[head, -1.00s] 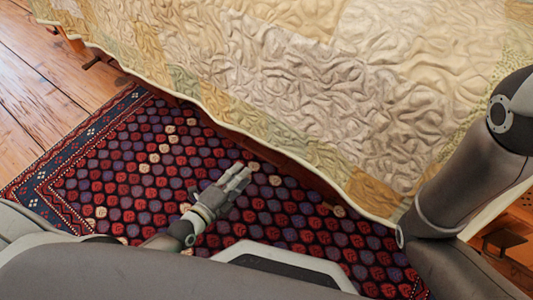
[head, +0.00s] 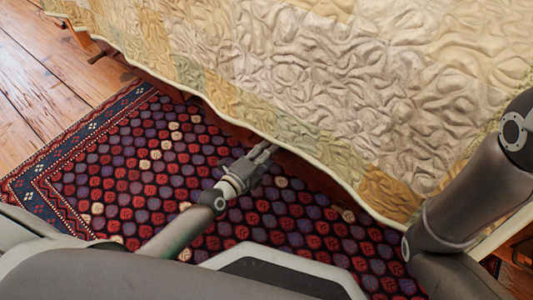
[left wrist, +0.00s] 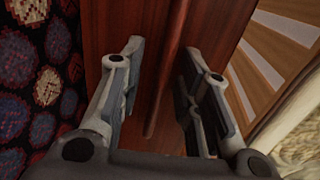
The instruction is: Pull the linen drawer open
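The linen drawer shows as a reddish-brown wooden front (left wrist: 225,22) in the left wrist view. A long, dark bar handle (left wrist: 168,70) runs across it, upright in that picture. My left gripper (left wrist: 160,52) is open, with one finger on each side of the handle and a gap on both sides. In the head view the left gripper (head: 267,152) reaches to the bed's lower side, its fingertips at the quilt's edge. There the quilt hides most of the drawer and the handle. The drawer looks shut. My right gripper is out of view; only the right arm shows.
A patchwork quilt (head: 300,60) covers the bed and hangs over its side. A red and purple patterned rug (head: 130,165) lies on the plank floor (head: 40,75) in front of the bed. The rug beside the bed is clear.

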